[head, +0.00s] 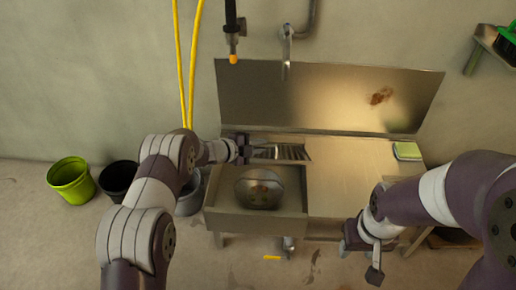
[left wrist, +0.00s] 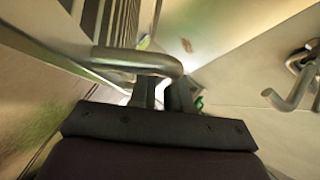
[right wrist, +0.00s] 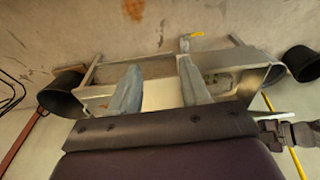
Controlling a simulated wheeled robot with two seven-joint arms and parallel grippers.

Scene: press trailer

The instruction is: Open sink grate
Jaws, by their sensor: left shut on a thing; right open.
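The slatted metal sink grate (head: 282,152) is at the back of the sink basin (head: 210,196) in the head view. In the left wrist view the grate's bars (left wrist: 118,22) run up at the upper left, with a bent metal tube (left wrist: 135,56) at their near end. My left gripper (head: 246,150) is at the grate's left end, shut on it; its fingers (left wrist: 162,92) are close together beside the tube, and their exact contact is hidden. My right gripper (head: 366,254) is open and empty in front of the sink's right side; its fingers (right wrist: 160,90) are spread apart.
A rounded metal object (head: 259,188) is in the basin. A faucet (head: 287,50) and a hose nozzle (head: 233,45) hang above the backsplash (head: 320,95). Green (head: 71,181) and black (head: 118,178) buckets stand left.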

